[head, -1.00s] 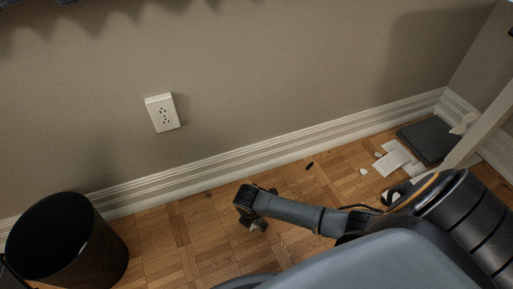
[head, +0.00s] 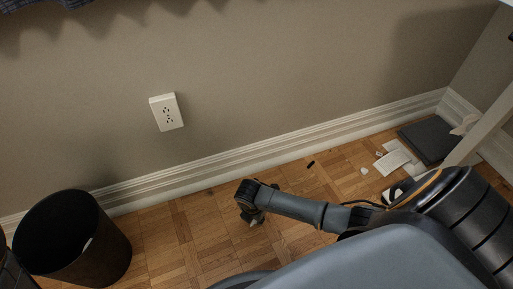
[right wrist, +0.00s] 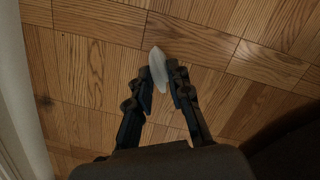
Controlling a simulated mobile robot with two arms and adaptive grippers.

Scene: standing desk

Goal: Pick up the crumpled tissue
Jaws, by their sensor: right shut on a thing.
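The crumpled tissue (right wrist: 157,67) is a small white piece at the fingertips of my right gripper (right wrist: 160,88) in the right wrist view. The fingers are closed around its near end, and its far end sticks out beyond them. In the head view my right gripper (head: 250,218) points down over the wood floor, with a small pale bit of the tissue (head: 255,223) at its tips. I cannot tell how far the tissue is above the floor. My left gripper does not show.
A black bin (head: 100,250) stands at the left by the wall. White papers (head: 392,160), a small white scrap (head: 364,171), a dark flat object (head: 428,141) and a small black piece (head: 311,164) lie on the floor at right. Bare floor lies between the bin and my right gripper.

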